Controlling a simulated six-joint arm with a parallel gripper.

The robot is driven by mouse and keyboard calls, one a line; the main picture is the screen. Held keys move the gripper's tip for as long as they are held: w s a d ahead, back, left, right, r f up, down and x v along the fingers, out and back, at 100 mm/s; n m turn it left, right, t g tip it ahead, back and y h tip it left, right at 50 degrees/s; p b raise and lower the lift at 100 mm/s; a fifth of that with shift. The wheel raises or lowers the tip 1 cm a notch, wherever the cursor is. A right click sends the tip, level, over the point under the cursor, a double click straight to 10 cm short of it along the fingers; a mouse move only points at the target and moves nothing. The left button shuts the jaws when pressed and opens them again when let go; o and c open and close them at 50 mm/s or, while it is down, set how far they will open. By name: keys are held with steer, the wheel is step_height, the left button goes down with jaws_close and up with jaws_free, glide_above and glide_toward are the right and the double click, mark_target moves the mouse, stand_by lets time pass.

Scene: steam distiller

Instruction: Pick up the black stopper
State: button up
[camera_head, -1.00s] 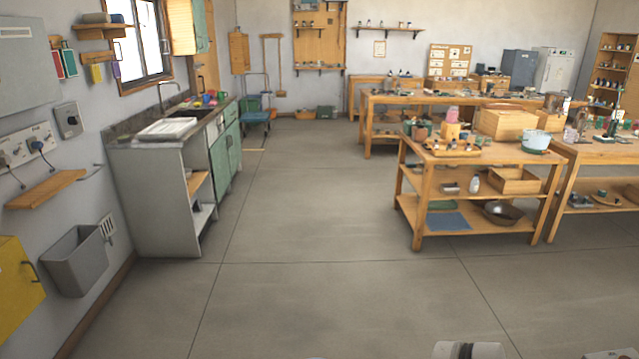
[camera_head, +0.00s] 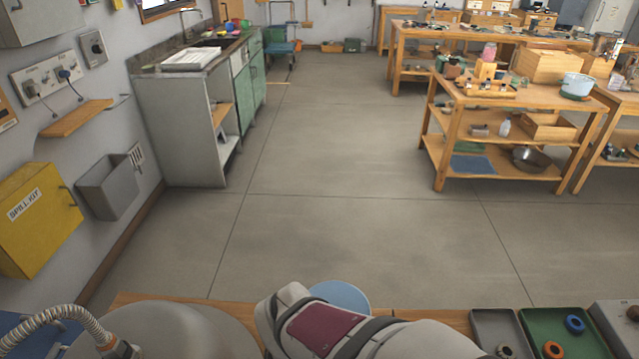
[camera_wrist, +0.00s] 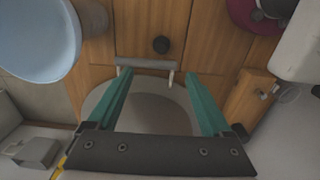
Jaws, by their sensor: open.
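In the head view my arm covers the middle of the near bench, and I cannot make out the gripper or the stopper there.
A light blue bowl (camera_wrist: 35,35) is at upper left. A dark red round item (camera_wrist: 250,15) is at upper right. A green tray (camera_head: 590,345) holds rings at right.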

steer(key=f, duration=1.5)
steer(key=shift+s+d, duration=0.1)
steer(key=shift+d, duration=0.1)
jaws_close()
